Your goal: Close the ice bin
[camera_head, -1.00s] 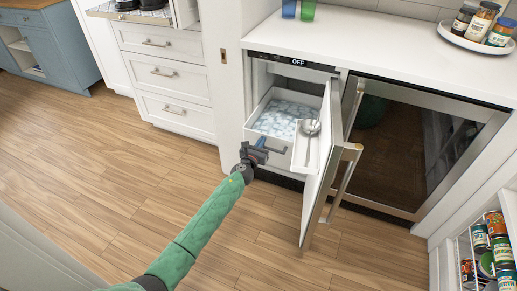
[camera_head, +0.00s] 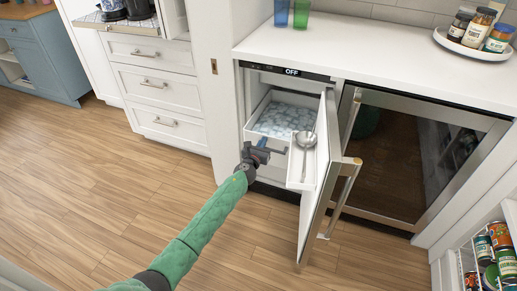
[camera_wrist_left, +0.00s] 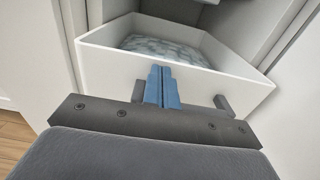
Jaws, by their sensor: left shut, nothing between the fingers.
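The ice bin (camera_head: 252,130) is a white drawer filled with ice (camera_head: 288,117), inside an ice maker whose door (camera_head: 320,175) stands open to the right. In the head view the bin sits partly out of the cabinet. My left gripper (camera_head: 262,146) is at the bin's front, by its grey handle (camera_head: 277,150). In the left wrist view the blue fingers (camera_wrist_left: 162,86) are together and empty, in front of the bin's front panel (camera_wrist_left: 205,83), between the two ends of the handle. Whether they touch the panel is unclear. My right gripper is not in view.
A scoop (camera_head: 306,142) rests in a white holder on the inside of the open door. A glass-fronted fridge (camera_head: 410,150) is to the right. White drawers (camera_head: 160,88) stand to the left. The wooden floor in front is clear.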

